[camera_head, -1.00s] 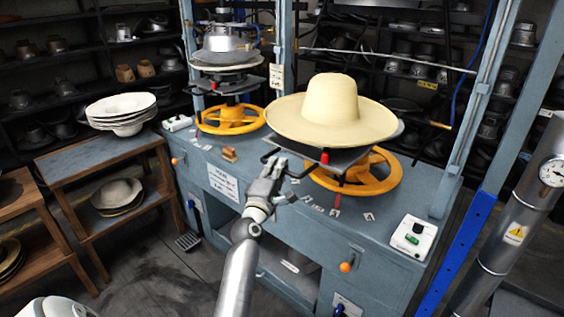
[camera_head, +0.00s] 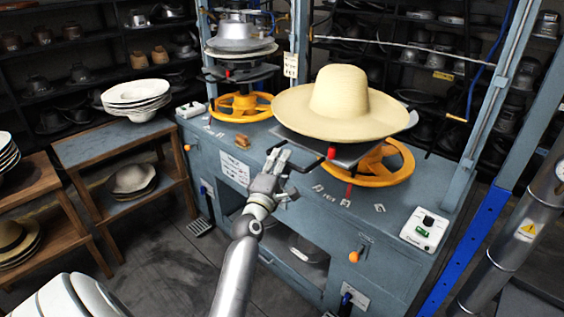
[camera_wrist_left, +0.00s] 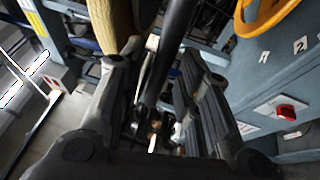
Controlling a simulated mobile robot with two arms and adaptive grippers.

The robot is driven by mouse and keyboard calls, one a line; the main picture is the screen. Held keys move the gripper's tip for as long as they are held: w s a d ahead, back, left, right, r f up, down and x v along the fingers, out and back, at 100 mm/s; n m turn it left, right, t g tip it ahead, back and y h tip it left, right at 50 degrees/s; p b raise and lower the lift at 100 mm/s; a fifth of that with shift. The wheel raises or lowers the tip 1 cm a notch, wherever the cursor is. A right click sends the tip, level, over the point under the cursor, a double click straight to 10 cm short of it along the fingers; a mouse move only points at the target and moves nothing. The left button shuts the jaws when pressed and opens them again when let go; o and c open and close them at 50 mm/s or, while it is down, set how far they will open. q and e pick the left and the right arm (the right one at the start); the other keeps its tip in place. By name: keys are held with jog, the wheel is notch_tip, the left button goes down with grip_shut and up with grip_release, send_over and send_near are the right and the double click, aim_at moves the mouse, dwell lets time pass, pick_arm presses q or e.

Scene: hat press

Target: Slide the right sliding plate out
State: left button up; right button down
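The right sliding plate (camera_head: 350,154) is a dark flat plate under a cream wide-brimmed hat (camera_head: 338,92) on the right press. A thin black handle (camera_head: 304,166) and a red knob (camera_head: 331,152) are at its near side. My left gripper (camera_head: 281,158) is at the left end of the handle. The fingers hide part of the contact. My right gripper is in neither view.
An orange handwheel (camera_head: 398,168) sits below the plate, and another (camera_head: 240,107) is on the left press. A switch box (camera_head: 425,229) stands on the blue-grey bench (camera_head: 300,205). A wooden side table (camera_head: 90,148) carries stacked pale hats (camera_head: 136,97). Open floor lies in front.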

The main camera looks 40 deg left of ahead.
pick_arm(q)
jog(key=v, duration=1.2)
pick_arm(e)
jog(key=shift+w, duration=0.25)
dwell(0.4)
